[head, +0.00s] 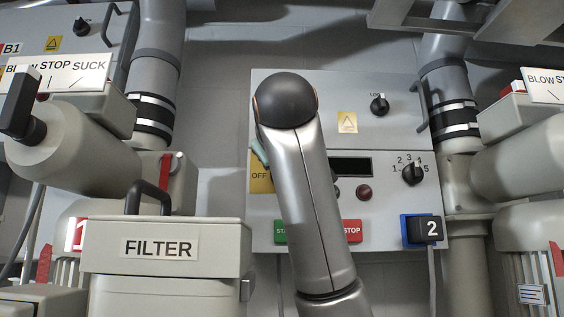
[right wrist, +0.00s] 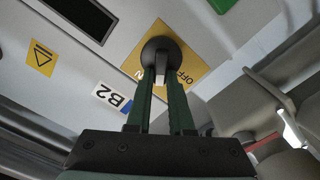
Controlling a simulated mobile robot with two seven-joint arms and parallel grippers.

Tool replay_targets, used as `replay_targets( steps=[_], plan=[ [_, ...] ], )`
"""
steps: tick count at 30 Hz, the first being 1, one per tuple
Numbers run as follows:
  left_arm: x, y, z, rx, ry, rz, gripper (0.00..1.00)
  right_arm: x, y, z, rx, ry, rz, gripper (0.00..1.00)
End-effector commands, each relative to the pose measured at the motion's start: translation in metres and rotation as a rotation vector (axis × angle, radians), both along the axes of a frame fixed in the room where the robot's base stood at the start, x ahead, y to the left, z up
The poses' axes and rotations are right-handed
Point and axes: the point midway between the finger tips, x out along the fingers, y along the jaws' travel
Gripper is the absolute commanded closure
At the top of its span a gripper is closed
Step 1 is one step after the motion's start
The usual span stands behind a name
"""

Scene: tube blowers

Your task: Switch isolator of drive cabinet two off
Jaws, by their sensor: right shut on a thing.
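Drive cabinet two (head: 395,275) stands in the middle of the head view, and its B2 label (right wrist: 113,98) shows in the right wrist view. Its isolator is a round black knob (right wrist: 157,47) with a grey handle, on a yellow plate (right wrist: 193,72) marked OFF. In the head view my right arm hides the knob, and only the plate's left part (head: 260,183) with OFF shows. My right gripper (right wrist: 161,78) is shut on the isolator handle, a finger on each side. The handle's exact angle is hard to tell. My left gripper is not in view.
The panel also has a dark display (head: 350,166), a rotary selector (head: 412,173), a LOCAL knob (head: 380,105), a red STOP button (head: 352,231) and a green button (head: 280,231). A FILTER box (head: 165,265) stands front left. Pipes (head: 157,70) flank the cabinet.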

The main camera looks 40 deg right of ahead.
Motion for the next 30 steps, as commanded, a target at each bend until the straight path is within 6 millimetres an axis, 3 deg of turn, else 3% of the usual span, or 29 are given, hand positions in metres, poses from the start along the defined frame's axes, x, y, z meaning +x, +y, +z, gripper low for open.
replay_targets(
  steps=[30],
  plan=[
    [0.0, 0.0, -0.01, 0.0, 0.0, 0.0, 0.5, 0.005, 0.007, -0.013, -0.662, 0.553, 0.003, 1.0]
  ],
)
